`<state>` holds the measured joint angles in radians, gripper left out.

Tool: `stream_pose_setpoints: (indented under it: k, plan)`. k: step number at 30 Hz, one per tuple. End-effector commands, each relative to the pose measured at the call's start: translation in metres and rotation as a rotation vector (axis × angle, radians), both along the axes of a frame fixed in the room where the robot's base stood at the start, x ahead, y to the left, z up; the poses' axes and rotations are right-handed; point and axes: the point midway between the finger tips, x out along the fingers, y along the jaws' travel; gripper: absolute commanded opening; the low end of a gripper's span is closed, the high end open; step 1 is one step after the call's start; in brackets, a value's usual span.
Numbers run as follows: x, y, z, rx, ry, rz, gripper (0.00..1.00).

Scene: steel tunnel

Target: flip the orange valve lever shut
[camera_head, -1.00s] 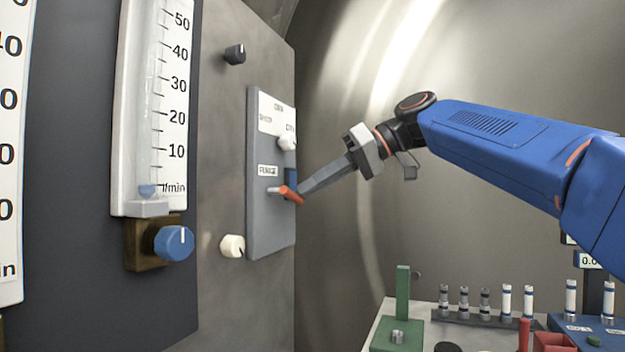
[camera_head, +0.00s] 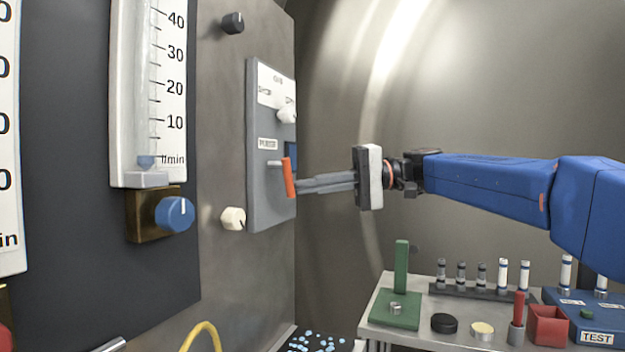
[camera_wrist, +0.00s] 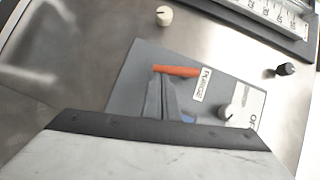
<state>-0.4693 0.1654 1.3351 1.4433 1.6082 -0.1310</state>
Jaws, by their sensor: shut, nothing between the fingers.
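The orange valve lever (camera_head: 289,177) sits on a grey panel (camera_head: 262,200) below a label that looks like "PURGE". In the head view it stands nearly upright. In the wrist view the lever (camera_wrist: 176,71) lies across the picture, by the label. My gripper (camera_head: 299,186) is shut, with nothing between its fingers. Its fingertips are right at the lever in both views, and in the wrist view the tips (camera_wrist: 160,77) are just below it. I cannot tell whether they touch.
A white knob (camera_head: 287,115) is on the panel above the lever. A cream knob (camera_head: 233,218) and a flow meter with a blue knob (camera_head: 175,214) are to the left. A bench (camera_head: 376,318) with tubes and small parts stands below my arm.

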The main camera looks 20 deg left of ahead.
Motion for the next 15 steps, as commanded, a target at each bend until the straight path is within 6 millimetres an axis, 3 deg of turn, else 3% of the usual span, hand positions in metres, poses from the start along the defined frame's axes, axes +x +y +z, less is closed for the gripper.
stream_pose_setpoints:
  k: [15]
  plan:
    - [-0.013,0.001,-0.011,0.02,0.26,0.0,0.0]
